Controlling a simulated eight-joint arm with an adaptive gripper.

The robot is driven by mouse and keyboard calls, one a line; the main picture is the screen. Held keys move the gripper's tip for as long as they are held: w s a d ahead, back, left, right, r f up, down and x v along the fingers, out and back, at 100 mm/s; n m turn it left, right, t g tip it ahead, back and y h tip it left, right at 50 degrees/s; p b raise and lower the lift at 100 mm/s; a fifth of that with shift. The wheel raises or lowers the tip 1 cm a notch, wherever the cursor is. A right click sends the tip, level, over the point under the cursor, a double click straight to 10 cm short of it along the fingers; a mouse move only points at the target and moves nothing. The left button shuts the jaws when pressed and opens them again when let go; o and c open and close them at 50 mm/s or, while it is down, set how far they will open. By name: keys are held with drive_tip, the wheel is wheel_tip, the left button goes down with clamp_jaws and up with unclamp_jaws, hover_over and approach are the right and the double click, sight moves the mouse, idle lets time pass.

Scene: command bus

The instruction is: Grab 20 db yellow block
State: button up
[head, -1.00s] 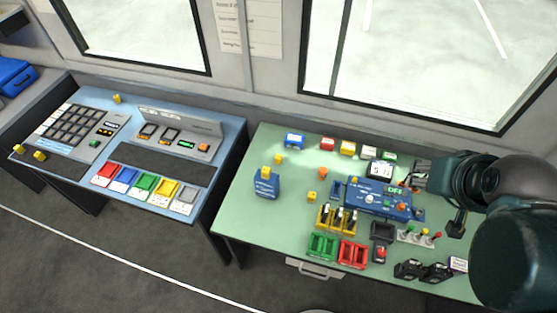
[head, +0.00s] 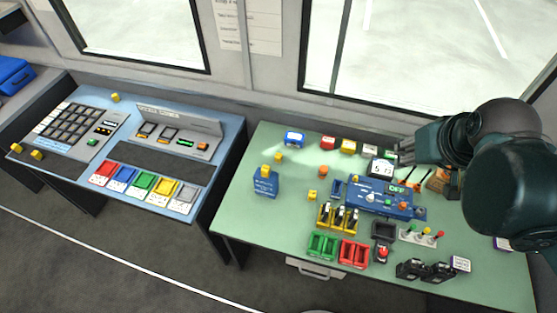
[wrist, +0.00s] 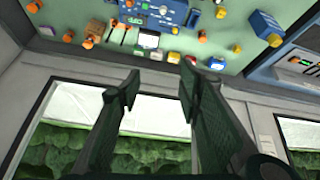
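A yellow block (head: 348,147) with a pale label stands in the row at the back of the green table, between a red block (head: 327,143) and a white one (head: 369,151). Its label is too small to read, so I cannot tell if it says 20 dB. Smaller yellow blocks (head: 278,157) and (head: 312,195) lie farther left and forward. My gripper (head: 404,146) is above the back right of the table, to the right of the yellow labelled block. In the wrist view my gripper (wrist: 158,80) has its fingers apart with nothing between them.
A blue device marked OFF (head: 380,199) and a white display (head: 381,168) stand in front of the row. A blue block (head: 294,139) is at its left end. The window wall (head: 290,100) rises close behind the table.

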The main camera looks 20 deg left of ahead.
drive_tip(key=w+a+f+n+g+b, duration=0.2)
drive_tip(key=w+a+f+n+b, duration=0.15)
drive_tip(key=w+a, duration=0.55)
drive_tip(key=n+g+b, duration=0.4)
drive_tip(key=n+b, duration=0.2)
drive_tip(key=n, duration=0.5)
hover_over(279, 156)
drive_tip(key=f, duration=3)
drive_tip(key=shift+w+d+f, duration=0.1)
drive_tip(key=shift+d+f, duration=0.1)
drive_tip(key=shift+d, duration=0.1)
drive_tip(key=shift+a+f, duration=0.25)
drive_tip(key=shift+f, duration=0.1)
drive_tip(key=shift+f+b, duration=0.3)
drive_tip(key=shift+f, duration=0.95)
drive_tip(key=shift+f, duration=0.15)
